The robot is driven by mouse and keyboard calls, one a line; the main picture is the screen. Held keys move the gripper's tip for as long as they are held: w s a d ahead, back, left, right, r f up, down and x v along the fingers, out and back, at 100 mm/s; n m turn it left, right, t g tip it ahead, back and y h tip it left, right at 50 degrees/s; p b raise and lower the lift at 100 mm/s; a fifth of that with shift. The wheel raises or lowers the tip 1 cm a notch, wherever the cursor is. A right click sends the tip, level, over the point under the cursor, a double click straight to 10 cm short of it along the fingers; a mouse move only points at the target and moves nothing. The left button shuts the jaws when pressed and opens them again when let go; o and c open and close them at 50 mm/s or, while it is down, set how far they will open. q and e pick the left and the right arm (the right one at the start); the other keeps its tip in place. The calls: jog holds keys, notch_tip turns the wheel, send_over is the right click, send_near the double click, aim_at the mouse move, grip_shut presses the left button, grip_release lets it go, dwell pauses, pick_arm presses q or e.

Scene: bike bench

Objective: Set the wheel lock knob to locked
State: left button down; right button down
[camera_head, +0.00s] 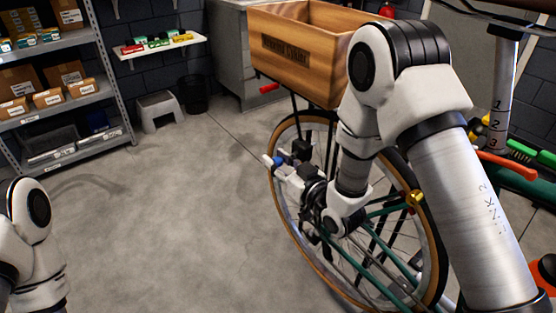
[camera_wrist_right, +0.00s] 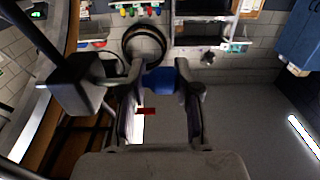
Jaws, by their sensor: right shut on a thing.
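My right gripper (camera_head: 276,165) is beside the bike's front wheel in the head view, below the wooden crate. In the right wrist view its two fingers (camera_wrist_right: 163,95) stand on either side of a small blue piece (camera_wrist_right: 160,80), which looks like the wheel lock knob. The gripper is shut on it. A bit of the blue knob (camera_head: 278,160) also shows in the head view. A dark block (camera_head: 301,149) sits close by at the wheel. The knob's setting cannot be read. My left gripper is out of view; only part of that arm shows at lower left.
The front wheel (camera_head: 434,243) is close behind my right arm. The wooden crate (camera_head: 301,47) overhangs from above. Shelves (camera_head: 60,95) stand at the left, with a step stool (camera_head: 160,109) and black bin (camera_head: 194,96) at the back. The floor at left is clear.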

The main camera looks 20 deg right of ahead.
jog(key=shift+w+d, duration=0.25)
jog(key=shift+d, duration=0.45)
jog(key=c, duration=1.1)
grip_release()
jog(key=shift+s+a, duration=0.1)
jog(key=shift+a, duration=0.2)
jog(key=shift+o, duration=0.9)
jog(key=shift+d, duration=0.25)
jog(key=v, duration=0.7)
jog(key=shift+s, duration=0.15)
